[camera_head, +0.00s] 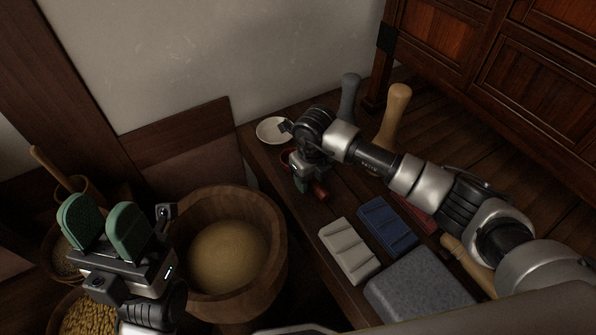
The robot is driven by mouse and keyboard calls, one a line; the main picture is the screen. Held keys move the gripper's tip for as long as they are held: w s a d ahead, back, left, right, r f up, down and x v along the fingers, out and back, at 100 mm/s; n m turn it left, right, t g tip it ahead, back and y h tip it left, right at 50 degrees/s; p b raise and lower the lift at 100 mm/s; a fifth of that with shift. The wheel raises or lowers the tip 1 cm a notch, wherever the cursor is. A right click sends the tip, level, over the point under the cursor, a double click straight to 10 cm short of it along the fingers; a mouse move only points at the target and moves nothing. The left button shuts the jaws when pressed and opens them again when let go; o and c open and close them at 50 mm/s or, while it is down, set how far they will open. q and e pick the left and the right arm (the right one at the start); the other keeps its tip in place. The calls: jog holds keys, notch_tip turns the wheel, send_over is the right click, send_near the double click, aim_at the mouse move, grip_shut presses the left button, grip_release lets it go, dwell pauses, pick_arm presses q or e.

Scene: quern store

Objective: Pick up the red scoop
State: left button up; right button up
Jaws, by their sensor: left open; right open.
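The red scoop (320,191) lies on the dark wooden bench, mostly hidden under my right gripper.
On the bench are a white dish (271,130), a grey pestle (349,97), a wooden pestle (395,112), a white block (348,252), a blue block (387,227) and a grey stone slab (418,289). A wooden tub (275,245) holds pale meal. Grain containers stand at lower left.

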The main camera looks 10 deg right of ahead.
jog(key=shift+f, duration=0.1)
jog(key=c, duration=0.9)
grip_shut()
